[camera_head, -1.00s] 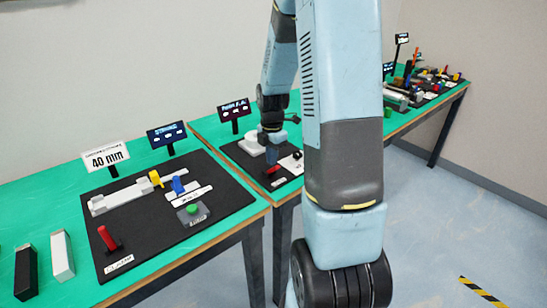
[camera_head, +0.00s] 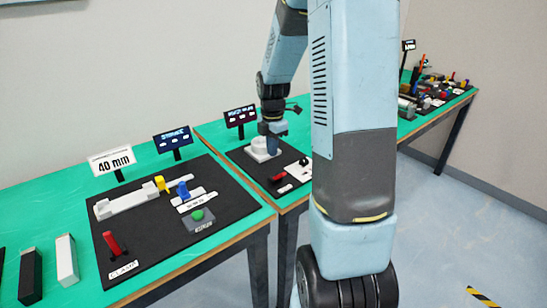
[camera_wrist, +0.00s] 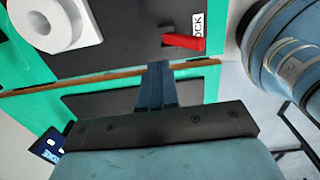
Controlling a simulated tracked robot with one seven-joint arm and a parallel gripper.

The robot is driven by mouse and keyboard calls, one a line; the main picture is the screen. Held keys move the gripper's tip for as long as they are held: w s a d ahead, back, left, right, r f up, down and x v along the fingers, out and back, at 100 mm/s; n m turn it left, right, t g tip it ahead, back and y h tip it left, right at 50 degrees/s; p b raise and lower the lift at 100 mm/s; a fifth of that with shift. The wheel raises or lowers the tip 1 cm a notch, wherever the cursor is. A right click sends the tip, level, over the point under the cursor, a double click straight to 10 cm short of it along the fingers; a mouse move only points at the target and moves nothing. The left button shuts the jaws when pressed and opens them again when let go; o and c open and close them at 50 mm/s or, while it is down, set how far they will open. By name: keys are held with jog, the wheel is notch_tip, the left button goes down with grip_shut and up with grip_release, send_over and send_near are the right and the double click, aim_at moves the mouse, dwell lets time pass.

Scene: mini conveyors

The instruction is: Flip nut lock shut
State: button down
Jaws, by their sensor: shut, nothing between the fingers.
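The red lock lever (camera_head: 277,178) lies low on the black board (camera_head: 240,155) on the second table. In the wrist view the red lever (camera_wrist: 184,43) sits beside a white label ending in "OCK". The white round nut piece (camera_head: 256,154) stands on the same board; its ring with a central hole (camera_wrist: 55,20) shows at upper left in the wrist view. My gripper (camera_head: 272,151) is shut and empty, above the board by the nut piece and apart from the lever. In the wrist view its joined fingertips (camera_wrist: 158,65) point toward the lever, with a gap between.
A black sign (camera_head: 240,116) stands behind the board. The left table holds a board with a grey-white slide (camera_head: 125,201), a blue piece (camera_head: 183,190), a green button (camera_head: 197,215) and a red clamp handle (camera_head: 112,244). More objects stand on a far right table.

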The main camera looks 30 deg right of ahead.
notch_tip(320, 180, up, 7)
jog(key=s, duration=0.2)
jog(key=shift+s+d, duration=0.35)
jog(key=shift+d, duration=0.1)
jog(key=s+a+r+m+t, duration=0.2)
jog(key=s+a+r+m, duration=0.3)
jog(key=s+m, duration=0.5)
jog(key=s+a+r+m+t, duration=0.3)
jog(key=s+a+r+m, duration=0.3)
jog(key=s+r+m, duration=0.3)
jog(key=shift+s+a+m, duration=0.25)
jog(key=shift+s+m, duration=0.45)
jog(key=shift+s, duration=0.5)
jog(key=shift+w, duration=0.1)
